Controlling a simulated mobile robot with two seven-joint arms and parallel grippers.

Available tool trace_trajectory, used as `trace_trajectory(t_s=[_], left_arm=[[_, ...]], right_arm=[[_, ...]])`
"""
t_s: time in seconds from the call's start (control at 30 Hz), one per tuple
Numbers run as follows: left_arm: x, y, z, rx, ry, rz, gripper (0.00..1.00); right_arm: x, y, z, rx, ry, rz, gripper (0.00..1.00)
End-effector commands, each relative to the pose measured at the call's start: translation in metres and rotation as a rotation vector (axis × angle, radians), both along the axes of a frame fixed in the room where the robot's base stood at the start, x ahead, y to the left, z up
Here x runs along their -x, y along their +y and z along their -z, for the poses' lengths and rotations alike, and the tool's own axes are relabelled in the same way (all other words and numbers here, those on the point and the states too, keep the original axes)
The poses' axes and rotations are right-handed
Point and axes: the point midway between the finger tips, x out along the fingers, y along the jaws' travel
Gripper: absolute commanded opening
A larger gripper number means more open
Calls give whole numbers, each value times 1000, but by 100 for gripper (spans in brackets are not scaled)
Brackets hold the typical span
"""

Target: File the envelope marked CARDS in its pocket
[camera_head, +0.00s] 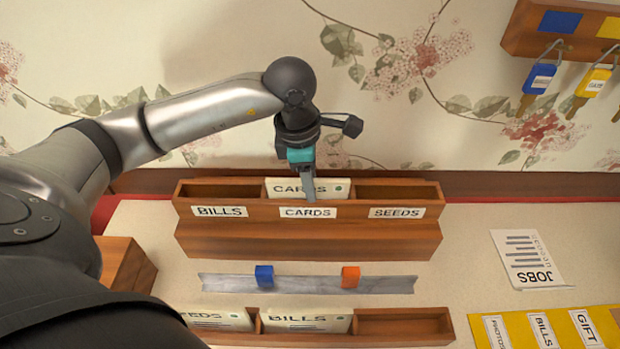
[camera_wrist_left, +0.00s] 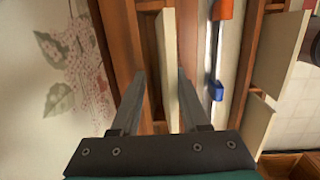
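The cream envelope marked CARDS (camera_head: 335,188) stands in the middle pocket of the wooden rack (camera_head: 300,240), behind the label CARDS (camera_head: 308,212). Its lower part is hidden by the rack front. My left gripper (camera_head: 308,192) points down at this pocket, and a finger covers part of the envelope's lettering. In the left wrist view my left gripper (camera_wrist_left: 160,75) is open, its two fingers apart on either side of the upright envelope (camera_wrist_left: 169,65), with a visible gap. My right gripper is not in view.
The BILLS and SEEDS pockets look empty. A metal rail (camera_head: 310,284) with blue and orange blocks lies in front. A lower rack (camera_head: 400,325) holds envelopes marked SEEDS (camera_head: 215,319) and BILLS (camera_head: 310,321). A JOBS paper (camera_head: 527,260) lies right; keys hang above.

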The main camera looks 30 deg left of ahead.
Motion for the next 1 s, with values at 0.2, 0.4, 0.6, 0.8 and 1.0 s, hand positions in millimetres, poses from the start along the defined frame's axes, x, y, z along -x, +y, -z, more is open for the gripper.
trace_trajectory(t_s=[0.2, 0.4, 0.6, 0.8, 1.0], left_arm=[[0, 0, 0, 0, 0, 0, 45], [1, 1, -16, 0, -4, 0, 45], [7, 4, -60, -1, -8, 0, 45], [15, 6, -107, 0, -6, 2, 45], [20, 7, -139, 0, -4, 0, 45]], right_arm=[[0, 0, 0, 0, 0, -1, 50], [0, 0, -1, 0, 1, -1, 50], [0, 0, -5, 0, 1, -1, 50], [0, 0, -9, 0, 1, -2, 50], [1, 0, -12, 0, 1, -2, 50]])
